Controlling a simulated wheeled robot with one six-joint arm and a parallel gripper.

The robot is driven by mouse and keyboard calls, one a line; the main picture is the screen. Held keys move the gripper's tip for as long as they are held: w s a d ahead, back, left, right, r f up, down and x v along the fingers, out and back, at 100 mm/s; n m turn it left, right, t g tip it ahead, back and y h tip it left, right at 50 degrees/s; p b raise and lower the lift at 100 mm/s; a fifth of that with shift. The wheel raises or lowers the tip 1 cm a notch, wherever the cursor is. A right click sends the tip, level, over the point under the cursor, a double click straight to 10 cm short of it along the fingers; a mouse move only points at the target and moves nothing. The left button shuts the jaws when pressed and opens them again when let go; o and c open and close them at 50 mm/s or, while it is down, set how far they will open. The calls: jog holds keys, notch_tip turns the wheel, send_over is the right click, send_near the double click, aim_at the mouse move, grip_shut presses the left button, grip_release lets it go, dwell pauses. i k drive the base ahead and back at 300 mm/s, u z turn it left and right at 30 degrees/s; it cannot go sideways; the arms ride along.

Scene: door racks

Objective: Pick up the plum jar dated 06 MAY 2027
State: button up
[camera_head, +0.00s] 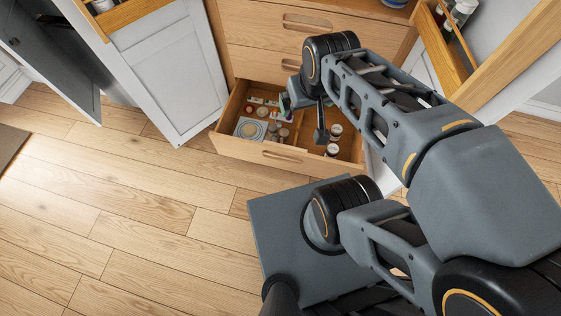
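An open wooden drawer (262,155) at the bottom of the cabinet holds several small jars. Two jars with pale lids, one at the right (335,131) and one nearer the drawer front (332,150), stand right of my gripper. More jars (283,134) stand left of it. No label or date is readable, so I cannot tell which is the plum jar. My gripper (309,118) points down over the drawer between these groups. A dark finger-like part shows at its lower end. My arm hides part of the drawer, and the opening between the fingers is not clear.
Closed drawers (270,35) rise above the open one. A white door with a wooden rack (165,75) stands open at left. Another rack with bottles (450,45) is at the right. The wooden floor (130,200) at left is clear.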

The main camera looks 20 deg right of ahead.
aim_at(332, 150)
jog(key=z, duration=0.55)
jog(key=k, duration=1.3)
jog(key=u, duration=0.05)
jog(key=i, duration=0.5)
jog(key=u, duration=0.75)
jog(key=i, duration=1.35)
jog(key=z, duration=0.65)
